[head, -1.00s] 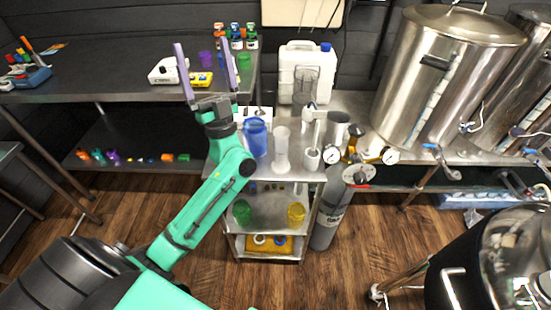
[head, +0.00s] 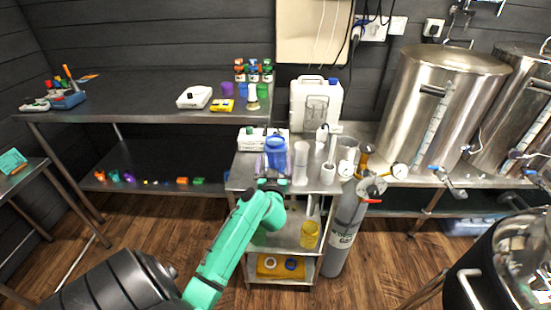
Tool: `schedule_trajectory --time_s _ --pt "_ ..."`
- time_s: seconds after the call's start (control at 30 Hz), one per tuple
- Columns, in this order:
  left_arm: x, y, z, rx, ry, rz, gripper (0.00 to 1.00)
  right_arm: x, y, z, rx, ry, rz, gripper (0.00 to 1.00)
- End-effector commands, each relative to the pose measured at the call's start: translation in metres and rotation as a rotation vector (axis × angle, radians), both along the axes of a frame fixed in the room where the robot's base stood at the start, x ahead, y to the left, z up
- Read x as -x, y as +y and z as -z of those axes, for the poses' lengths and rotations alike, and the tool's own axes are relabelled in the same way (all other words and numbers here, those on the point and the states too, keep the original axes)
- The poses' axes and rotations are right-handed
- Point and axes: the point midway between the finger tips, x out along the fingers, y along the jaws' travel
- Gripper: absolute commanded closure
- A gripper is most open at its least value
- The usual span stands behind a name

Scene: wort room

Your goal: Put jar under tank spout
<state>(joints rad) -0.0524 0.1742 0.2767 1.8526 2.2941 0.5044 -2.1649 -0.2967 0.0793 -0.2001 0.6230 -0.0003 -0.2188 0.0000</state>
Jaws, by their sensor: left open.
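A blue jar (head: 276,150) stands upright on the top of a steel cart (head: 240,182), among lab ware. My left gripper (head: 272,172) is at the jar's near side, open, with its purple fingers partly hidden against the jar. I cannot tell whether they touch it. A large steel tank (head: 425,110) stands on the bench to the right, with a spout valve (head: 447,181) low on its front. A second steel tank (head: 520,115) with its own valve stands at the far right. My right gripper is not in view.
Clear cylinders (head: 300,165) stand close to the jar's right. A white jug (head: 298,105) is behind. A grey gas cylinder (head: 345,230) stands beside the cart. A yellow jar (head: 310,234) is on a lower shelf. A dark kettle (head: 495,265) is at lower right.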

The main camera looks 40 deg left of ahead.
Motion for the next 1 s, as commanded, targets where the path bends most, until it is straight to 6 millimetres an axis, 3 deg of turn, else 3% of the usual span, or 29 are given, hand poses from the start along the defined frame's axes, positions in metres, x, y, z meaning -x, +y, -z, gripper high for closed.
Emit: schedule_trajectory --time_s 0.2,0.43,0.67,1.0 --pt "-0.031 0.023 0.005 0.000 -0.001 -0.002 0.00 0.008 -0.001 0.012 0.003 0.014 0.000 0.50" --pt "-0.033 0.024 0.004 -0.001 -0.001 0.000 0.00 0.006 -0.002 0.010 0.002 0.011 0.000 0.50" --pt "-0.033 0.024 0.004 -0.001 -0.002 0.000 0.88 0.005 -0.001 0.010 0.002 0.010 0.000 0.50" --pt "-0.033 0.024 -0.003 -0.004 -0.001 0.001 0.88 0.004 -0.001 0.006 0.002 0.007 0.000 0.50"
